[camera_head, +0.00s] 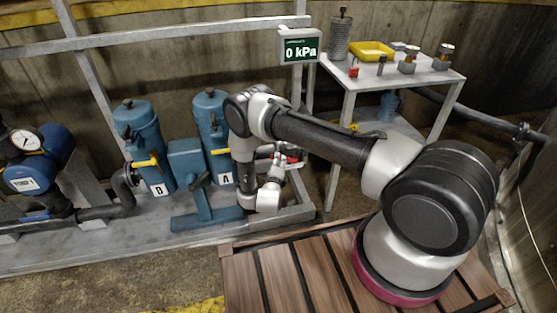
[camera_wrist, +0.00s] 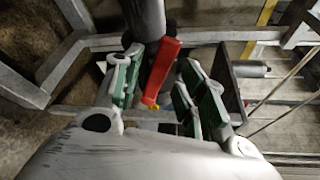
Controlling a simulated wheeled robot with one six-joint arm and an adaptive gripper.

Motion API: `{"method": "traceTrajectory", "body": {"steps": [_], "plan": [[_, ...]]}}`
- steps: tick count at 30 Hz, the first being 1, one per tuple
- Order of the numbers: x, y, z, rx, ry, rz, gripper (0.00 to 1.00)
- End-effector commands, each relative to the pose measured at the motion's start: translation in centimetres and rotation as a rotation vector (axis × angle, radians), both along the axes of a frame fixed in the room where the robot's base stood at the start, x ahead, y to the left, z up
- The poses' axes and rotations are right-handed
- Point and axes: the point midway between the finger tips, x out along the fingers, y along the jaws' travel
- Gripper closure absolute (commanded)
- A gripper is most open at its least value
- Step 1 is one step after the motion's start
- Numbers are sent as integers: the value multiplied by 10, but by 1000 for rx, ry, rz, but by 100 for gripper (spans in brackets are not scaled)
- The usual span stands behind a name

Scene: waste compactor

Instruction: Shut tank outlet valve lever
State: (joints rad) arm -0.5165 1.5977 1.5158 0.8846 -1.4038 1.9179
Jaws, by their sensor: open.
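A red lever (camera_wrist: 163,68) with a small yellow tip shows in the wrist view, beside a dark grey pipe. My gripper (camera_wrist: 158,85) is open, with one green-padded finger on each side of the lever. I see gaps between the lever and both pads in this view. In the head view my gripper (camera_head: 283,158) is at the right end of the blue equipment, and a bit of red (camera_head: 293,158) shows at it. My arm and gripper hide most of the lever and its mount there. No label on the lever is readable.
Two blue cylinders (camera_head: 142,128) (camera_head: 209,112) with yellow handles stand to the left of my gripper. A display (camera_head: 299,46) reads 0 kPa. A grey frame rail (camera_head: 200,32) crosses above. A small table (camera_head: 391,69) with a yellow tray (camera_head: 372,51) stands at the back right.

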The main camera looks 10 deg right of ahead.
Motion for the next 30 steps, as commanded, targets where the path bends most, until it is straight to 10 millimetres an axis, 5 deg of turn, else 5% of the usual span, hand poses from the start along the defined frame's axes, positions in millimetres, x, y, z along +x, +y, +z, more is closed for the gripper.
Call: {"method": "traceTrajectory", "body": {"steps": [7, 18, 20, 25, 30], "plan": [[-31, 12, 5, 0, 0, 1, 59], [-37, 14, 6, 0, -1, 0, 59], [-37, 13, 6, -1, -1, -3, 70], [-31, -33, 6, -1, 1, -82, 100], [-33, -130, 3, -3, 6, -248, 100]]}}
